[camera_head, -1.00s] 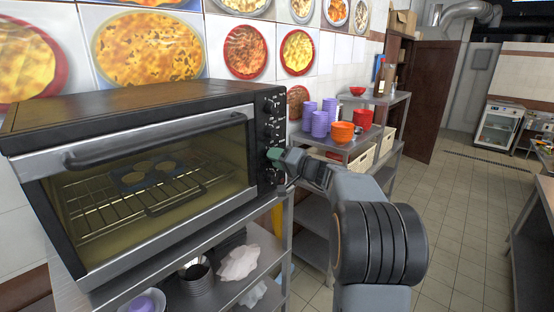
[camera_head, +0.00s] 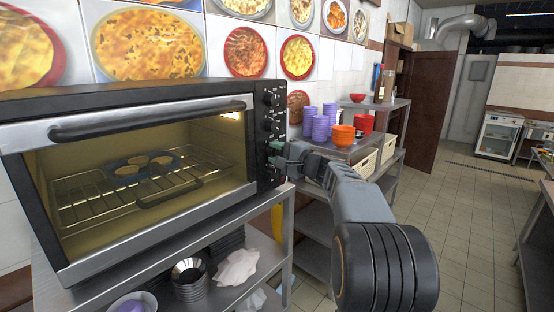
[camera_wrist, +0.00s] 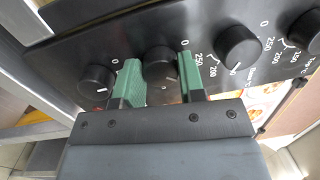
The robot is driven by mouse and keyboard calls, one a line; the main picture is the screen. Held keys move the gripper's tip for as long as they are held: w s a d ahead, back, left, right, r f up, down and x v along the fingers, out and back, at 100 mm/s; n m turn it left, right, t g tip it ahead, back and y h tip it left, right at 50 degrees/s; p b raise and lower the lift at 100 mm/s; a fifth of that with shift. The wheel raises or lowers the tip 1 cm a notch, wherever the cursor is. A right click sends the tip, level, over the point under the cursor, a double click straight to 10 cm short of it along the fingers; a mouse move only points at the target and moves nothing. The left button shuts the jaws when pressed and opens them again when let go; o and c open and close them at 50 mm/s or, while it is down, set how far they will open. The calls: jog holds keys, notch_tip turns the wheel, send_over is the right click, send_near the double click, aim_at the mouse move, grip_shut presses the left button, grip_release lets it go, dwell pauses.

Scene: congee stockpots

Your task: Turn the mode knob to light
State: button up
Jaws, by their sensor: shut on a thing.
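The black toaster oven (camera_head: 130,105) stands on a steel shelf at the left, with its door shut and a column of black knobs on its right side panel. My gripper (camera_head: 275,149) reaches this panel from the right. In the wrist view my gripper's green fingers (camera_wrist: 160,74) sit on either side of the mode knob (camera_wrist: 157,61), closed on it. The fingers partly hide this knob and its markings. Another knob (camera_wrist: 97,79) is just left of it, and a temperature knob (camera_wrist: 238,47) is to its right. The oven interior glows, with a lamp lit at its upper right.
A tray (camera_head: 140,164) with round pieces lies on the rack inside the oven. Purple cups (camera_head: 320,128) and orange bowls (camera_head: 343,135) stand on a shelf behind my arm. The tiled floor at the right is open.

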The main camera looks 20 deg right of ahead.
jog(key=shift+m+b, duration=0.35)
jog(key=shift+m, duration=0.75)
jog(key=o, duration=0.9)
jog(key=b+v, duration=0.3)
jog(key=v, duration=1.1)
jog(key=shift+a+b, duration=0.1)
jog(key=shift+b, duration=0.2)
